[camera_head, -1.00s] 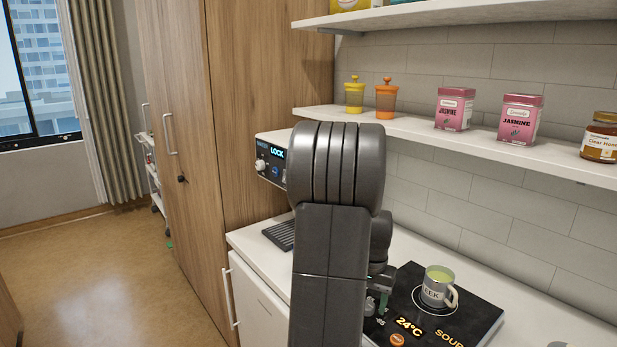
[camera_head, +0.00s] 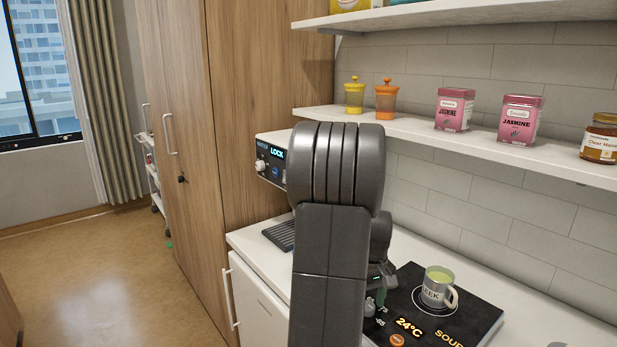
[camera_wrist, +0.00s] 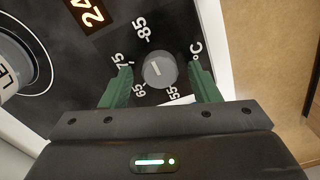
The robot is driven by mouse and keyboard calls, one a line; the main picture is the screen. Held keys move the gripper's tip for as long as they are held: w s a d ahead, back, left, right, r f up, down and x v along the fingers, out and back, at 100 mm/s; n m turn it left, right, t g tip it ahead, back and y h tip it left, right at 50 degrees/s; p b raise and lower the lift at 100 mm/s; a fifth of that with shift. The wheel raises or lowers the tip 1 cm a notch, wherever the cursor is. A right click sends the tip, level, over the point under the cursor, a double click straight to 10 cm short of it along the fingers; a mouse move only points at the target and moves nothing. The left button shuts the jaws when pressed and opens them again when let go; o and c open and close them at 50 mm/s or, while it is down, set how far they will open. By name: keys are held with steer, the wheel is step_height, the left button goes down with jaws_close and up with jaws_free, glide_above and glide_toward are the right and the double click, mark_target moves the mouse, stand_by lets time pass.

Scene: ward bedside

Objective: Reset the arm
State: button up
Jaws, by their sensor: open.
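My gripper (camera_wrist: 159,82) is open, with its green fingers on either side of a grey round knob (camera_wrist: 160,69) in the wrist view. The knob sits on a dark panel, ringed by marks such as 65, 75 and 85. I cannot tell whether the fingers touch it. In the head view my arm rises in the middle and hides part of the counter. My gripper (camera_head: 376,292) shows just right of it, low over the left edge of the black heating plate (camera_head: 465,309).
A grey mug (camera_head: 434,294) with pale green liquid stands on the plate, close right of my gripper. A dispenser with a LOCK display (camera_head: 270,166) stands behind my arm. The shelf (camera_head: 455,143) above holds jars and pink tins. The floor at left is clear.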

steer(key=shift+n, duration=1.8)
